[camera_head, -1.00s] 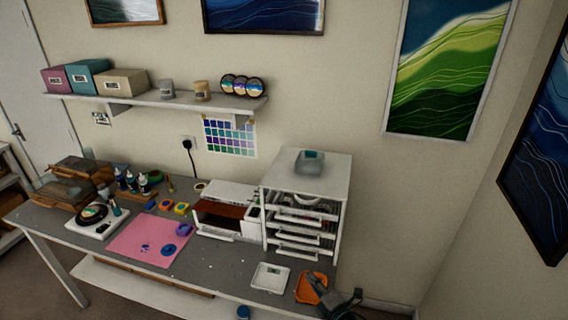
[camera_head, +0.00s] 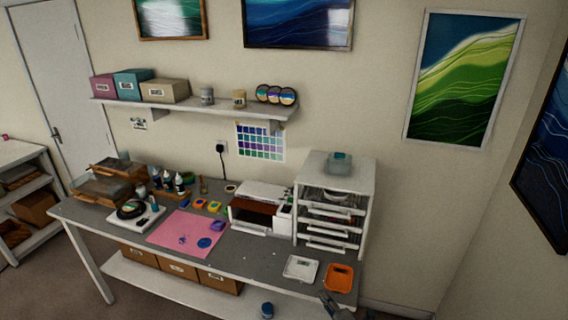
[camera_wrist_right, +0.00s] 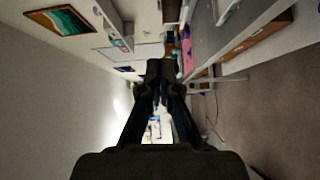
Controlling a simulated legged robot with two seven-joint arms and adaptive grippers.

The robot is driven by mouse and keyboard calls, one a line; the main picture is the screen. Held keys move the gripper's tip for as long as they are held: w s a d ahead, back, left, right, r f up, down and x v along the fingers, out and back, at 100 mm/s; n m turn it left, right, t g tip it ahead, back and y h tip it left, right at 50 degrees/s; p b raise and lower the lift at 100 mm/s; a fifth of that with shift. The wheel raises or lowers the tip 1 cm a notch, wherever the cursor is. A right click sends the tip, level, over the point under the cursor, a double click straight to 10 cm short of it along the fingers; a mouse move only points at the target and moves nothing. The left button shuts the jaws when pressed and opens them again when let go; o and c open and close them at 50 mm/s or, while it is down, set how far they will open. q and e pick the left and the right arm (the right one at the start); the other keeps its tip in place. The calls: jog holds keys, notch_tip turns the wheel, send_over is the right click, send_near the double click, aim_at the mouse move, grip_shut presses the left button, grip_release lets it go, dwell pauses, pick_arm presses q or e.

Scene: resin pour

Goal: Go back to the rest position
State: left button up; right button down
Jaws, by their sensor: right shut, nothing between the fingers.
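My right gripper (camera_head: 328,300) shows at the bottom of the head view, just in front of the table's front right edge and below the orange tray (camera_head: 339,278). In the right wrist view my right gripper (camera_wrist_right: 160,68) has its fingers together with nothing between them. It is apart from the table and everything on it. My left gripper is not in view.
A wall shelf (camera_head: 185,112) hangs above. A blue jar (camera_head: 267,310) is low in front. Floor at the right is clear.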

jog(key=s+d+f+m+g+h, duration=0.2)
jog(key=d+f+m, duration=0.1)
jog(key=f, duration=0.7)
jog(key=s+d+f+m+g+h, duration=0.1)
jog(key=s+d+f+m+h, duration=0.15)
jog(key=f, duration=0.85)
jog(key=s+d+f+m+g+h, duration=0.1)
jog(key=d+f+m+g, duration=0.2)
jog(key=f, duration=0.7)
jog(key=s+d+f+m+g, duration=0.15)
jog(key=s+f+m, duration=0.25)
jog(key=s+f, duration=0.5)
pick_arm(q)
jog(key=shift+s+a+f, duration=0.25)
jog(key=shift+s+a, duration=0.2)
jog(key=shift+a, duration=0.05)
pick_arm(e)
jog(key=s+f+m+g, duration=0.2)
jog(key=s+f, duration=0.4)
jog(key=s, duration=0.7)
jog(key=s+f+m+g+h, duration=0.1)
jog(key=s+f+m+g, duration=0.2)
jog(key=s+f, duration=0.4)
jog(key=s+d+f+m+g+h, duration=0.1)
jog(key=s+f, duration=0.6)
jog(key=s, duration=1.2)
jog(key=shift+s+m+g, duration=0.4)
jog(key=shift+m+g, duration=0.35)
jog(key=shift+m, duration=0.2)
